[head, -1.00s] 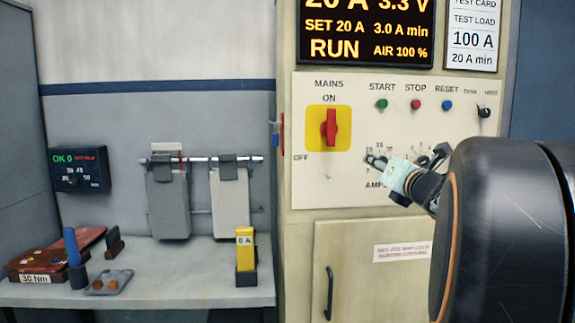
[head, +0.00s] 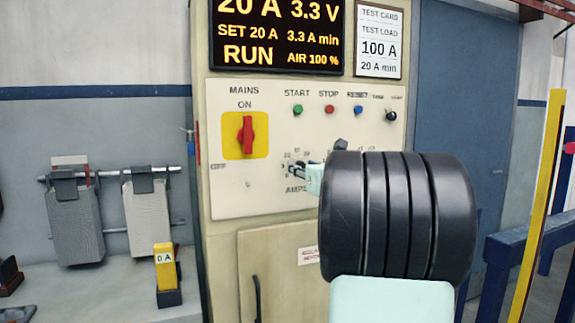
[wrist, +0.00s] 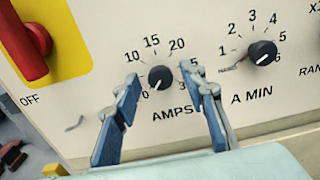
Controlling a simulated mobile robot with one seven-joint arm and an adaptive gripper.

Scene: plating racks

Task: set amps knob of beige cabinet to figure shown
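The beige cabinet (head: 225,200) fills the middle of the head view. Its display (head: 280,35) reads 20 A, 3.3 V, SET 20 A, 3.3 A min, RUN, AIR 100 %. The test card (head: 379,42) reads TEST LOAD, 100 A, 20 A min. In the wrist view the round black amps knob (wrist: 160,77) has a numbered scale around it; a light mark shows at its lower left, too small to read surely. My gripper (wrist: 163,80) is open, with one blue-grey finger on each side of the knob in the picture; contact is not visible. My arm hides part of the panel in the head view.
The A MIN knob (wrist: 262,53) is close right of my right finger. The red mains switch (head: 247,136) on its yellow plate is up and left. START, STOP and RESET buttons line the panel above. A blue railing (head: 520,245) and yellow post (head: 540,200) stand at right.

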